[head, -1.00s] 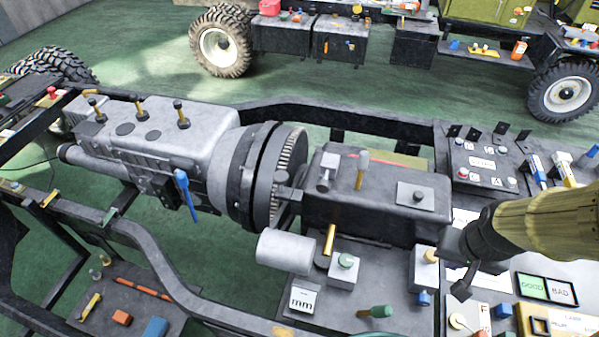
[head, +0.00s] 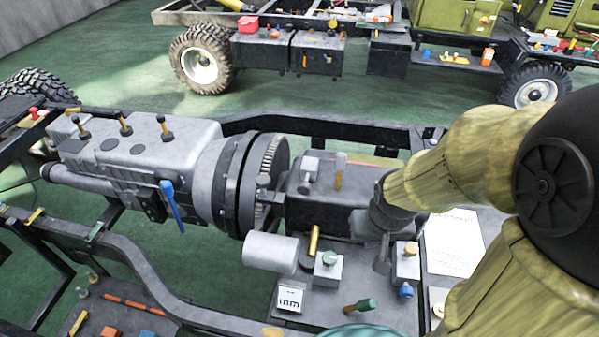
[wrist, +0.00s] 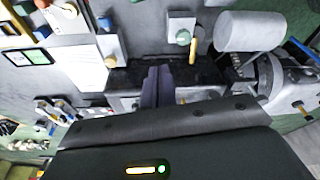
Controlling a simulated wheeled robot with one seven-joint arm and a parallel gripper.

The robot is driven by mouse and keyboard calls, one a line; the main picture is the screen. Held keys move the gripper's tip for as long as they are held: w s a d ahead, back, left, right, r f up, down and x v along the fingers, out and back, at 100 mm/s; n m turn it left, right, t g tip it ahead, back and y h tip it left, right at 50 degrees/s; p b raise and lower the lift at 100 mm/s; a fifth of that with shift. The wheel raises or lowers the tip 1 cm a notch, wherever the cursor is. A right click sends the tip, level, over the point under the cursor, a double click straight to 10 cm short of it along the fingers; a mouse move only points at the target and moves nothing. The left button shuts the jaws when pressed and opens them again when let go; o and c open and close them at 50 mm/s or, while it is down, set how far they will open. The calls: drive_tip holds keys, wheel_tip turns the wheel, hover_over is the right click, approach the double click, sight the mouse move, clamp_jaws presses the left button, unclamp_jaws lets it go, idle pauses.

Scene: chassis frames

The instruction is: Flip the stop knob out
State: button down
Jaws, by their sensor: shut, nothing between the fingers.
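I cannot tell which knob is the stop knob. My gripper (head: 381,264) is shut and empty in the head view, with its fingers pointing down beside the dark gearbox (head: 320,208). In the wrist view the closed fingers (wrist: 158,82) lie over the dark gearbox side. A small block with a green round knob (head: 328,258) stands left of the gripper, and this green knob shows in the wrist view (wrist: 183,37). A block with a brass knob (head: 411,248) and a blue knob (head: 406,290) stands right of it. A pale-topped brass lever (head: 339,172) rises from the gearbox.
My arm hides the right-hand panel in the head view. The engine (head: 140,160) is at left. A second chassis (head: 318,55) stands behind, across green floor.

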drive_tip(key=w+a+g+p, duration=0.2)
drive_tip(key=w+a+p, duration=0.1)
drive_tip(key=w, duration=0.8)
drive_tip(key=w+a+m+g+p, duration=0.1)
drive_tip(key=w+a+p, duration=0.3)
drive_tip(key=w, duration=0.7)
drive_tip(key=w+a+m+g+y+p, duration=0.1)
drive_tip(key=w+a+g+p, duration=0.3)
drive_tip(key=w, duration=0.7)
drive_tip(key=shift+p, duration=1.25)
